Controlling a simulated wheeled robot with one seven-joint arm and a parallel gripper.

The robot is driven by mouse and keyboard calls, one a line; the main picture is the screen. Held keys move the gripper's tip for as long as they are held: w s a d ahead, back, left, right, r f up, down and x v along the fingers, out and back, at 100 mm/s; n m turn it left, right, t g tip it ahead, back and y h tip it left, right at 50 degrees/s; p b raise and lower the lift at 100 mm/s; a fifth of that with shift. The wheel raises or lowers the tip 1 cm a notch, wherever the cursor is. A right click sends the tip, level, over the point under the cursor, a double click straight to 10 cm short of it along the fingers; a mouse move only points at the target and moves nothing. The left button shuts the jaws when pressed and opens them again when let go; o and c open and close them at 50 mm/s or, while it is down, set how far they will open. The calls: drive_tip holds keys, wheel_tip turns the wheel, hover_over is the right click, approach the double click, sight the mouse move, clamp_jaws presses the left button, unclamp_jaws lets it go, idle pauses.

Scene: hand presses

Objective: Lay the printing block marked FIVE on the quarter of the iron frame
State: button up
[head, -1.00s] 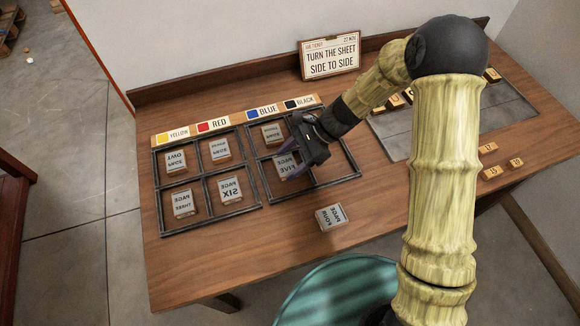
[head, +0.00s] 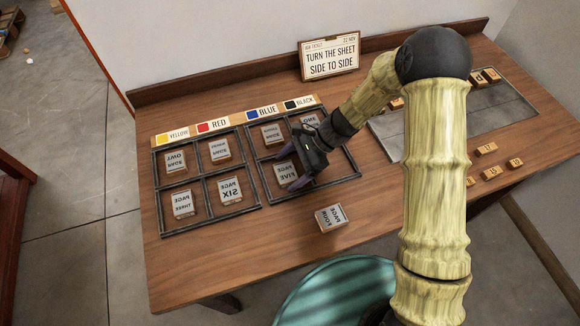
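The printing block marked FIVE (head: 285,173) lies in the lower left quarter of the right iron frame (head: 329,182), its mirrored lettering facing up. My gripper (head: 288,170) is at the block's right side, over the frame. Its two dark fingers are spread, one near the block's upper edge and one near its lower edge. Most of the block's face shows between them. Whether a finger still touches it, I cannot tell. My gripper and wrist partly hide the frame's right-hand quarters and the block marked ONE (head: 311,120).
The left iron frame (head: 207,173) holds blocks in all its quarters. A block marked FOUR (head: 330,217) lies on the bare wood in front. Colour labels run behind the frames. A sign (head: 330,57) stands at the back. Small numbered blocks (head: 487,149) lie at right.

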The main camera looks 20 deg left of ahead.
drive_tip(key=shift+r, duration=0.1)
drive_tip(key=v, duration=1.2)
drive_tip(key=shift+d, duration=0.15)
idle(0.5)
drive_tip(key=s+d+r+n+t+h, duration=0.2)
drive_tip(key=s+d+n, duration=0.1)
drive_tip(key=d, duration=0.5)
drive_tip(key=s+d+r+n+t+h, duration=0.2)
drive_tip(key=s+d+n+t, duration=0.1)
drive_tip(key=d, duration=0.6)
drive_tip(key=s+d+r+n+t+h, duration=0.2)
drive_tip(key=s+d+r+n+t, duration=0.1)
drive_tip(key=d, duration=0.5)
drive_tip(key=shift+d+n+h, duration=0.3)
drive_tip(key=shift+n+h, duration=0.1)
drive_tip(key=shift+n, duration=0.1)
